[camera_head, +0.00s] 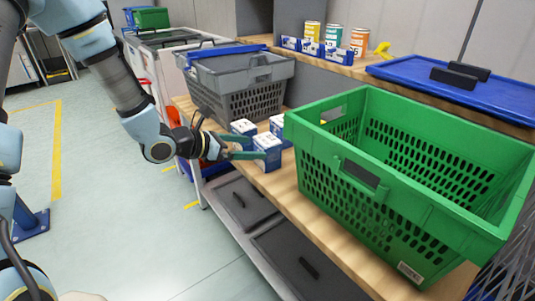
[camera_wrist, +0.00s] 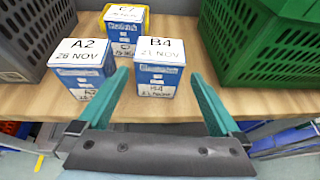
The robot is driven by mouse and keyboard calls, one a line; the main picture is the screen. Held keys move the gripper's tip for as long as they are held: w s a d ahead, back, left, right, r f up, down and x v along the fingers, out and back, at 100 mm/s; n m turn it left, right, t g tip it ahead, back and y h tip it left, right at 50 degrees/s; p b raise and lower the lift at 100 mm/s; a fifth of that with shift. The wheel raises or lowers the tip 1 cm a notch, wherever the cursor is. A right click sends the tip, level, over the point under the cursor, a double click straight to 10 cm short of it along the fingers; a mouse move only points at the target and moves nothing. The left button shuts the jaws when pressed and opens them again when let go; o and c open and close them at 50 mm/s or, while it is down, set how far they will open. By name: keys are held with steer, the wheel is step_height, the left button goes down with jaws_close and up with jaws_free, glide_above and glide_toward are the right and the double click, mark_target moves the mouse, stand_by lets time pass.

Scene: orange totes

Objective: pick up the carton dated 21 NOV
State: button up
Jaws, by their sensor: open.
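The carton dated 21 NOV (camera_wrist: 158,82), marked B4, is blue and white and stands upright on the wooden bench. In the head view it is the nearest of three cartons (camera_head: 267,158). My gripper (camera_wrist: 160,74) is open, with one green finger on each side of this carton in the wrist view. In the head view my gripper (camera_head: 250,147) reaches in from the left, low beside the carton. Contact cannot be told.
A green crate (camera_head: 395,205) stands close to the right of the cartons, and a grey crate (camera_head: 245,103) to the left and behind. Several cans (camera_head: 333,36) and blue boxes stand on the raised shelf. A blue lid (camera_head: 440,83) lies at the back right.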

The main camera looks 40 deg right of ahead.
mark_target(259, 148)
steer(key=shift+f+p+x, duration=0.15)
steer(key=shift+p+x, duration=0.25)
steer(key=shift+x, duration=1.4)
steer(key=shift+f+p+x, duration=0.2)
steer(key=shift+p+x, duration=0.15)
steer(key=shift+x, duration=1.4)
steer(key=shift+w+a, duration=0.1)
steer(key=shift+w, duration=0.05)
steer(key=c, duration=1.4)
steer(key=shift+r, duration=0.15)
